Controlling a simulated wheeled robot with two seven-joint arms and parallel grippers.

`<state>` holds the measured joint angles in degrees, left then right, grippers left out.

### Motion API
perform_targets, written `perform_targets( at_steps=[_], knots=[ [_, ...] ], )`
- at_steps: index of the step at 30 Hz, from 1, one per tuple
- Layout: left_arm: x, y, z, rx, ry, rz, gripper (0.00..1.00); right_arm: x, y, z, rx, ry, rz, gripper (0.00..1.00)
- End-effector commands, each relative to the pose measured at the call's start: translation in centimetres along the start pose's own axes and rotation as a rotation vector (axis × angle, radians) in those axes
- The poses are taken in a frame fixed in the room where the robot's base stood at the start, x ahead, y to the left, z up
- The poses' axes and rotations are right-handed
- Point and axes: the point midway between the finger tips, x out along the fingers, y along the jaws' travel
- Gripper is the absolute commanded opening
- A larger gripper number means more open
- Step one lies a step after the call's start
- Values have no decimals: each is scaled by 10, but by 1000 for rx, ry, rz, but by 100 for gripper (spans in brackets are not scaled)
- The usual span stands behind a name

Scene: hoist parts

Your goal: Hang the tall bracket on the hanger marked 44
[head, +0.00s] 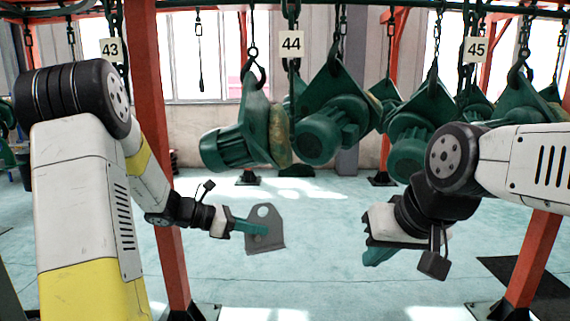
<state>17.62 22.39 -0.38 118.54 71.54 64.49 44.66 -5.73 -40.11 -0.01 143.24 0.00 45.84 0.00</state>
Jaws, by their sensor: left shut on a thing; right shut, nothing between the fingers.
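A grey bracket (271,238), a plate with a round hole near its top and a flared lower edge, is held upright in front of me. My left gripper (252,228) is shut on it, with its teal fingers across the plate. The sign 44 (291,44) hangs on a chain at the top middle, well above the bracket. Green motor-like parts hang around and behind this chain, so its lower end is hard to make out. My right gripper (378,256) is shut and empty, apart from the bracket, lower right of centre.
A sign 43 (110,47) hangs at left and a sign 45 (477,49) at right. Several green parts (240,135) hang from hooks across the middle and right. Red posts (150,110) stand at left and right. The floor between my arms is clear.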

Motion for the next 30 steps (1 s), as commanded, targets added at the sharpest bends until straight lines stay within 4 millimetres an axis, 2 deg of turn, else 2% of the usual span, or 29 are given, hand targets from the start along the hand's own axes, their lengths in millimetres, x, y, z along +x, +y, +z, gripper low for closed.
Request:
perform_targets(
  at_steps=[1,6,9,12,16,20,24,30],
  knots=[
    [-4,-10,29,23,0,-35,0,0,0,0,0,0,0,0],
    [-18,-57,104,42,13,-168,0,0,0,0,0,0,0,0],
    [-29,-89,140,50,21,-239,0,0,0,0,0,0,0,0],
    [-40,-119,168,54,28,-295,0,0,0,0,0,0,0,0],
    [-53,-150,190,55,36,-346,0,0,0,0,0,0,0,0],
    [-61,-167,202,52,40,-371,0,0,0,0,0,0,0,0],
    [-63,-172,205,48,41,-380,0,0,0,0,0,0,0,0],
    [-61,-166,206,38,43,-383,0,0,0,0,0,0,0,0]
  ],
)
